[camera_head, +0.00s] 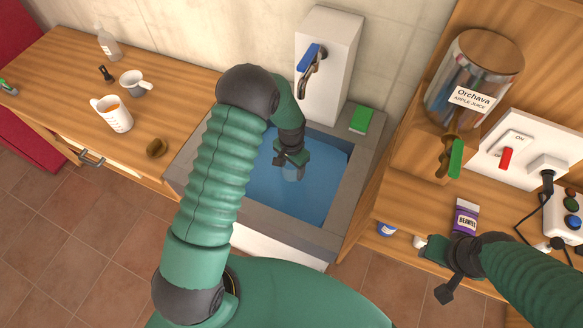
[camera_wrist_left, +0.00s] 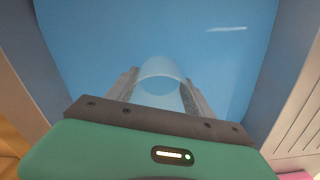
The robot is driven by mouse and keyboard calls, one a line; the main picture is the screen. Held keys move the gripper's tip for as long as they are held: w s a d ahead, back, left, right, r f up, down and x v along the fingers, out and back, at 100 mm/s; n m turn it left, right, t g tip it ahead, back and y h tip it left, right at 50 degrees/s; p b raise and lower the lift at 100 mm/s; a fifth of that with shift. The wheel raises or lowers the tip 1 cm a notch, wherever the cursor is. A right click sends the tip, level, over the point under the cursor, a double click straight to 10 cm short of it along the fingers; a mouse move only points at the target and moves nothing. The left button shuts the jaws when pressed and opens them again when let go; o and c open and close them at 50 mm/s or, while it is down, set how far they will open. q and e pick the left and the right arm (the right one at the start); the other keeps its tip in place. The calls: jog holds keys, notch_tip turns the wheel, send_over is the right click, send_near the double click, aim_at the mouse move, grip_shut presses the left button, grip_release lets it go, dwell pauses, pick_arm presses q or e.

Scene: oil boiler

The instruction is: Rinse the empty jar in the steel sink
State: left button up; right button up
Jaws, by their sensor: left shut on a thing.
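The steel sink (camera_head: 355,185) has a grey rim and holds blue water (camera_head: 315,195). My left gripper (camera_head: 291,164) reaches down inside it. It is shut on a clear glass jar (camera_head: 292,174), which shows between the fingers. In the left wrist view the jar's round rim (camera_wrist_left: 158,78) is seen between both fingers against the blue water. I cannot tell how deep the jar is in the water. The tap (camera_head: 309,72) with a blue handle is on a white block behind the sink. My right gripper (camera_head: 440,272) is at the lower right, away from the sink; its jaw state is unclear.
A green sponge (camera_head: 361,120) lies on the sink's back right rim. At right are a juice dispenser (camera_head: 468,85), a berries packet (camera_head: 465,217) and a switch panel (camera_head: 507,150). On the left counter stand a measuring jug (camera_head: 113,115), a small cup (camera_head: 134,84) and a bottle (camera_head: 107,44).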

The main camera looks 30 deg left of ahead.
pick_arm(q)
notch_tip(320, 180, up, 12)
jog(key=p, duration=0.8)
jog(key=shift+f, duration=0.1)
dwell(1.1)
